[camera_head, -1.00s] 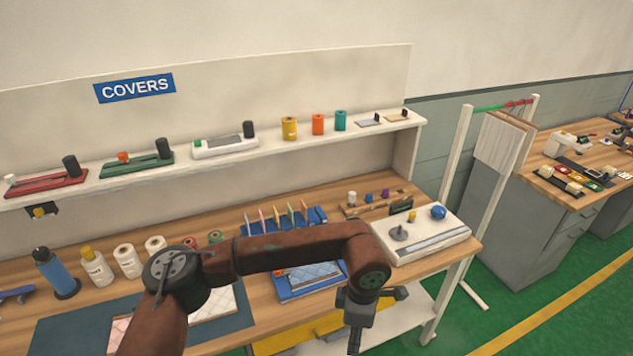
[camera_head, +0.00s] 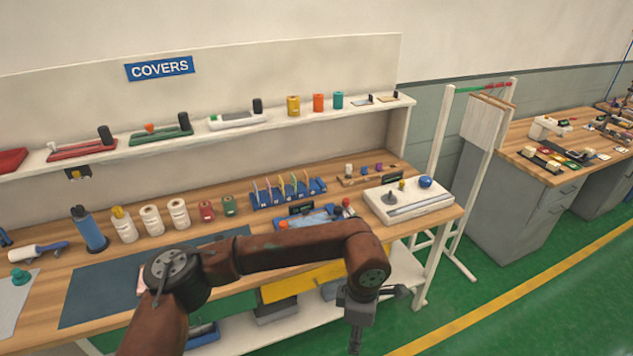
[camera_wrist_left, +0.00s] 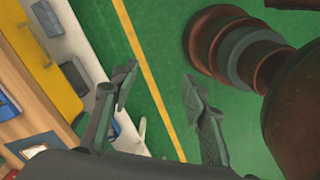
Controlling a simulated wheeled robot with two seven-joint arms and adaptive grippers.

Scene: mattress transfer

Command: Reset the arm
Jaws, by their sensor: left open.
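My left arm (camera_head: 295,248) is bent across the front of the workbench in the head view, with its brown links over the bench. My left gripper (camera_head: 358,335) hangs down in front of the bench, near the bottom of the picture. In the left wrist view the left gripper's (camera_wrist_left: 158,88) two dark fingers stand apart with nothing between them. Green floor and a yellow line show behind them. My right gripper is not in view.
The wooden workbench (camera_head: 65,265) carries bottles, rolls, a blue rack (camera_head: 288,192) and a white device (camera_head: 408,200). A shelf of tools runs above it. A white frame (camera_head: 487,150) and a second bench (camera_head: 590,165) stand right. Green floor (camera_head: 530,310) is open at lower right.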

